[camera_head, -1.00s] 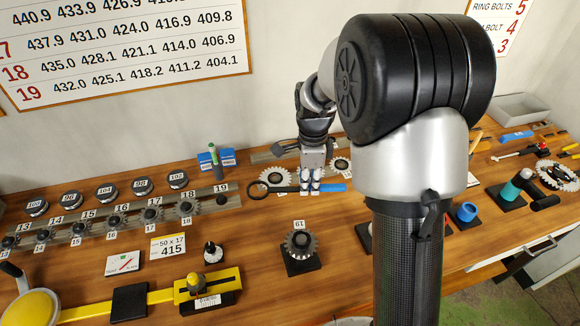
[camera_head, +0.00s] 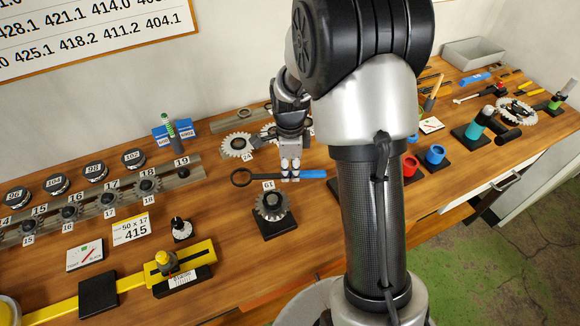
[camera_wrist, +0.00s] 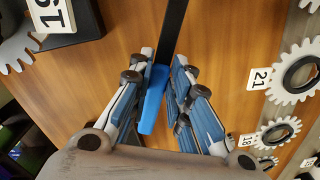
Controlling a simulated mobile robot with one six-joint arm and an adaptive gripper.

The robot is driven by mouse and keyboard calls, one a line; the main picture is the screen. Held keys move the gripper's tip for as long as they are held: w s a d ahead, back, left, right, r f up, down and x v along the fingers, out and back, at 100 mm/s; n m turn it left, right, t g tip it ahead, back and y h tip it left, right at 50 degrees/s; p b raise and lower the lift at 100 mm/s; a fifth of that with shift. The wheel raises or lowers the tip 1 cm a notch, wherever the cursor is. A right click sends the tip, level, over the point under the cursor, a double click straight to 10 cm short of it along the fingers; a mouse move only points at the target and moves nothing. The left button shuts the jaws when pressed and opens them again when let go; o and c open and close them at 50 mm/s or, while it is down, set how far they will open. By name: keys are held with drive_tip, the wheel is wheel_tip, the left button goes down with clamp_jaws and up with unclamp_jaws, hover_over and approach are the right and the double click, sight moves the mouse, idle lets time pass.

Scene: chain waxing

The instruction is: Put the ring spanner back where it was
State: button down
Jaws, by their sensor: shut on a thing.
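The ring spanner has a black ring end (camera_head: 240,178), a black shaft and a blue handle (camera_head: 313,174). My gripper (camera_head: 290,176) is shut on it where the shaft meets the handle. In the head view the spanner lies roughly level, ring to the left, behind the stand with the dark cog (camera_head: 271,204). In the wrist view the blue handle (camera_wrist: 153,100) is between my fingers and the black shaft (camera_wrist: 173,30) runs up out of the frame. The ring is outside that view. I cannot tell how high the spanner is above the bench.
A long cog rack (camera_head: 100,207) fills the left of the wooden bench. White cogs (camera_head: 237,146) lie behind my gripper; some show at the right of the wrist view (camera_wrist: 294,73). Bare wood lies around the spanner.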

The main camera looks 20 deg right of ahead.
sight(290, 173)
drive_tip(key=shift+f, duration=0.4)
drive_tip(key=shift+f+b, duration=0.55)
drive_tip(key=shift+f, duration=0.05)
drive_tip(key=c, duration=1.4)
unclamp_jaws()
wheel_tip(290, 173, up, 12)
drive_tip(key=s+a+r+n+t, duration=0.1)
drive_tip(key=s+a+r+n, duration=0.3)
drive_tip(key=s+r+n, duration=0.25)
drive_tip(key=s+a+r+n+t, duration=0.1)
drive_tip(key=s+n, duration=0.4)
drive_tip(key=s+a+r+n+t, duration=0.1)
drive_tip(key=s+a+n, duration=0.1)
drive_tip(key=s+n, duration=0.3)
drive_tip(key=s+a+r+n+t, duration=0.1)
drive_tip(key=s+n, duration=0.5)
drive_tip(key=shift+a+t, duration=0.2)
drive_tip(key=shift+t, duration=0.1)
